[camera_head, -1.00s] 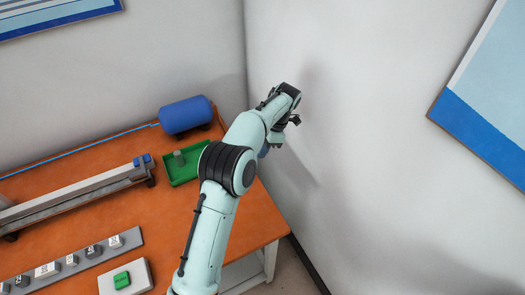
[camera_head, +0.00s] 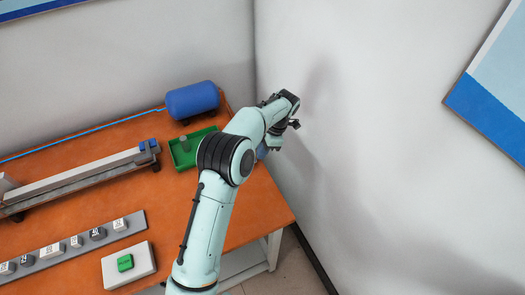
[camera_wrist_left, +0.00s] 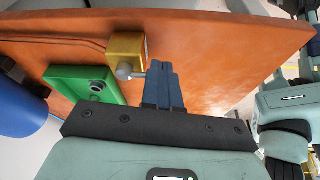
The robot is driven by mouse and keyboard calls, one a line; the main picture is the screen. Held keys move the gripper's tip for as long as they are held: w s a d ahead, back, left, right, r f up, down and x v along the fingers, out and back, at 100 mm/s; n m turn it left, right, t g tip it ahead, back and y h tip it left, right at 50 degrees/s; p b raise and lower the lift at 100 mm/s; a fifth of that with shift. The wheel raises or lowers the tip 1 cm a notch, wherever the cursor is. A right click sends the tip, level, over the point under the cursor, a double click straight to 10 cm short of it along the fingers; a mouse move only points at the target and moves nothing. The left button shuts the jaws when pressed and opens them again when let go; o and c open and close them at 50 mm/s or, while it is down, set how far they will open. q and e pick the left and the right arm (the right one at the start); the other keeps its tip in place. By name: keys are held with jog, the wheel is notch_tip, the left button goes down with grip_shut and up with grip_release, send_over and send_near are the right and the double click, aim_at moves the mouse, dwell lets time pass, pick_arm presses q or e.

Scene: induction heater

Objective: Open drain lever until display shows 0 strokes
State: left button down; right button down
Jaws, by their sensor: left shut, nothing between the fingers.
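In the left wrist view a yellow block (camera_wrist_left: 126,46) sits on the orange table, and a small grey lever with a round knob (camera_wrist_left: 124,71) sticks out from it. It is most likely the drain lever. My left gripper (camera_wrist_left: 163,68) is shut and empty, its blue fingers just right of the knob; I cannot tell whether they touch. In the head view only a bit of the blue fingers of my left gripper (camera_head: 262,152) shows past my forearm, and the yellow block and lever are hidden. No readable display is in view. My right gripper is not in view.
A green tray (camera_head: 181,158) and a blue cylinder (camera_head: 192,101) stand at the table's back right. A grey rail (camera_head: 85,175), a strip of labelled buttons (camera_head: 68,248) and a white box with a green button (camera_head: 140,272) lie left. Walls close the corner behind.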

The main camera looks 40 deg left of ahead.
pick_arm(q)
jog(key=shift+s+m, duration=0.25)
jog(key=shift+m, duration=0.05)
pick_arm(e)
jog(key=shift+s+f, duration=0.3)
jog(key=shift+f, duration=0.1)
pick_arm(q)
jog(key=shift+s+m+b, duration=0.15)
jog(key=shift+m+b, duration=0.25)
jog(key=shift+b, duration=0.2)
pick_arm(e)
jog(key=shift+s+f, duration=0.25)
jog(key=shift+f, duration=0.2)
